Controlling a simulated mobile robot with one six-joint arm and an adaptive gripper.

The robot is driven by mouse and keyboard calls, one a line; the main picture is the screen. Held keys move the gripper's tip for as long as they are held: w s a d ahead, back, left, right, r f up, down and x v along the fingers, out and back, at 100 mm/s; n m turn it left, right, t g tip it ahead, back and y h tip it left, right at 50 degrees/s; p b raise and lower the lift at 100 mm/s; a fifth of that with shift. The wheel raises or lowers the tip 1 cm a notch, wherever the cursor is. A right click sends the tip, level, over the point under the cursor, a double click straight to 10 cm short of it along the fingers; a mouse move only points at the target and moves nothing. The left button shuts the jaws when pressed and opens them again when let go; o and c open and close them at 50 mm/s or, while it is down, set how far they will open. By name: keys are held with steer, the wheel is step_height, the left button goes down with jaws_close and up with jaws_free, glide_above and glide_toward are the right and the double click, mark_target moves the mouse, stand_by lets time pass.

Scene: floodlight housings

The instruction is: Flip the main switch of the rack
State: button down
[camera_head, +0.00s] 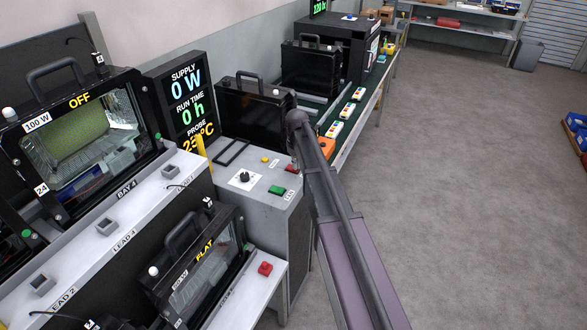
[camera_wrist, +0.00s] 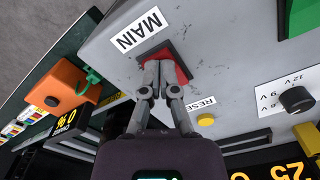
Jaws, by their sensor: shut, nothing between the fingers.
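The main switch is a red rocker in a dark frame, beside a MAIN label (camera_wrist: 138,32) on a grey panel; the red rocker (camera_wrist: 182,74) shows in the wrist view. It also shows as a small red patch (camera_head: 291,168) beside my arm in the head view. My gripper (camera_wrist: 160,78) is shut and empty, its fingertips over the left part of the rocker. They look very close to it; I cannot tell whether they touch. The rocker's left part is hidden behind the fingers. The display (camera_head: 187,100) reads supply 0 W, run time 0 h.
A yellow RESET button (camera_wrist: 206,119) and a black knob (camera_wrist: 296,99) sit on the same panel. A green switch (camera_head: 277,190) is near its front edge. An orange box (camera_wrist: 62,88) stands beside the panel. Floodlight housings (camera_head: 83,125) fill the left.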

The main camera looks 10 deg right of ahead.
steer(key=shift+r+p, duration=3.5)
steer(key=shift+p, duration=0.05)
steer(key=s+m, duration=0.4)
steer(key=s, duration=2.5)
steer(key=shift+m, duration=0.4)
